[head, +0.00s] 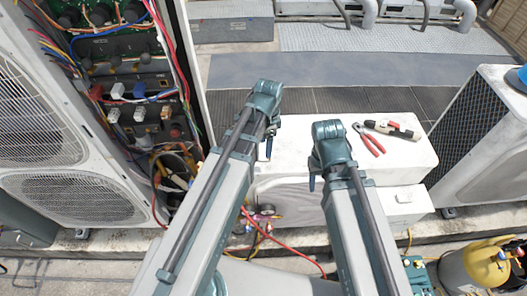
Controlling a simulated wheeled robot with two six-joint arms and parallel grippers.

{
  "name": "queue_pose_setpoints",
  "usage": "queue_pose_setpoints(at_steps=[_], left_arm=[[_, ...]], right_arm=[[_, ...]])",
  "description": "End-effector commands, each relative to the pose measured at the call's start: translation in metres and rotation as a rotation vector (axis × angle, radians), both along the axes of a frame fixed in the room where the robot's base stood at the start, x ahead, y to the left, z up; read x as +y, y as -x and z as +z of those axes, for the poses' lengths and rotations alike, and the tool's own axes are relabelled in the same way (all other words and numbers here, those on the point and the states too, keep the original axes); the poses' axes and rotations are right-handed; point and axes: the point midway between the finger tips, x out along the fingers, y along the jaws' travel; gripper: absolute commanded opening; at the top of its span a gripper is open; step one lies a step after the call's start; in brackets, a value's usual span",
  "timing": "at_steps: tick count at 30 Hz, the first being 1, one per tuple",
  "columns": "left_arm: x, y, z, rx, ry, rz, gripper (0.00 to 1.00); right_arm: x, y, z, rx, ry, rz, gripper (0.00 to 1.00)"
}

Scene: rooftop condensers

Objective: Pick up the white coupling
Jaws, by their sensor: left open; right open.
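An open cabinet on the left holds dark shelves with several small block-like parts. A white part (118,90) sits on the upper shelf beside a blue part (139,89). Paler whitish parts (113,115) stand on the shelf below. I cannot tell which one is the white coupling. My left gripper (268,149) is right of the cabinet, over the white unit. My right gripper (312,183) is further right, over the same unit. Both are open and touch none of the parts. Only one small finger piece of each shows; my arms hide the rest.
Loose wires (180,60) hang along the cabinet's right edge. Red-handled pliers (370,140) and a dark-and-white tool (395,130) lie on the white unit's top (415,153). A yellow cylinder (484,262) stands at the lower right.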

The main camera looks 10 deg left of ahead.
Motion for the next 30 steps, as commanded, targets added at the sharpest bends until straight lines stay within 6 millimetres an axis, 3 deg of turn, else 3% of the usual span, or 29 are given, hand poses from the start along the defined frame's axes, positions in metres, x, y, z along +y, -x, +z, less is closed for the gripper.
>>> queue_pose_setpoints(at_steps=[1,6,17,23,30], left_arm=[[0.009,-0.012,0.01,-0.001,0.007,-0.05,0.7],[0.028,-0.028,0.02,-0.006,0.022,-0.193,0.7],[0.037,-0.034,0.02,-0.009,0.028,-0.265,0.7],[0.036,-0.034,0.005,-0.009,0.028,-0.263,0.7],[0.036,-0.034,-0.028,-0.009,0.028,-0.263,0.7]], right_arm=[[0.0,0.0,0.01,0.0,0.0,0.0,0.5],[0.0,0.0,0.02,0.0,0.0,0.0,0.5],[0.0,0.0,0.02,0.0,0.0,0.0,0.5],[0.0,0.0,0.005,0.0,0.0,0.0,0.5],[0.0,0.0,-0.028,0.0,0.0,0.0,0.5]])
